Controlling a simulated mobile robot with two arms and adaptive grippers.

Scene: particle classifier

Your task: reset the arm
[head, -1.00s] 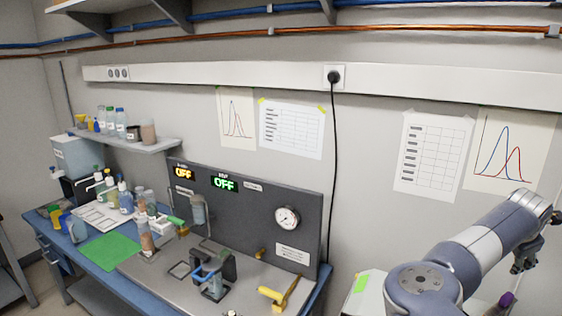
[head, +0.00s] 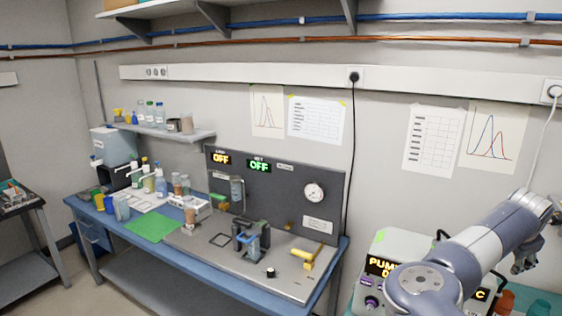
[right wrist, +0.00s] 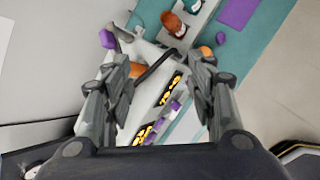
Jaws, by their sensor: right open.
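My right arm comes in from the lower right of the head view, grey and white. Its dark gripper (head: 526,262) hangs at the far right, partly hidden by the arm, above the teal-topped bench. In the right wrist view the right gripper (right wrist: 161,72) is open, its two fingers well apart with nothing held between them. Beyond the fingers is a pale device (right wrist: 142,108) with yellow lit displays; I cannot tell its exact distance. My left gripper is in neither view.
A box with a lit "PUMP" display (head: 382,266) stands beside and behind the right arm. The blue bench (head: 322,296) carries a dark panel (head: 283,200), a yellow-handled lever (head: 310,254) and several bottles. A shelf (head: 165,130) is on the wall.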

